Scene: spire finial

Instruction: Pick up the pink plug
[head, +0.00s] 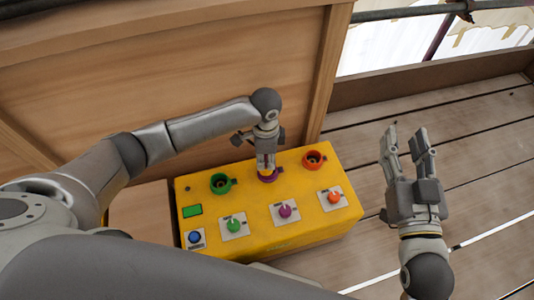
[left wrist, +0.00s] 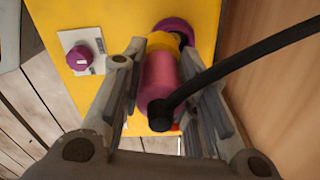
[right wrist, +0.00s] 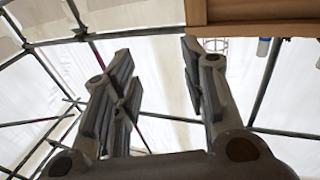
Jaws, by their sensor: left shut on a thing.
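The pink plug (left wrist: 158,82) is between the fingers of my left gripper (head: 266,160), which is shut on it. It has a yellow band (left wrist: 163,40) at its far end and a black cable (left wrist: 225,65) at its near end. That far end is at the purple socket (head: 268,177) on the yellow box; I cannot tell whether it is seated. The socket's ring also shows in the left wrist view (left wrist: 178,25). In the head view the gripper hides most of the plug. My right gripper (head: 406,140) is open and empty, right of the box.
The yellow box (head: 255,210) also has a green socket (head: 220,183), an orange socket (head: 314,159), green, purple and orange knobs, and a blue button (head: 195,237). A wooden panel (head: 170,80) stands close behind it. Plank floor to the right is clear.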

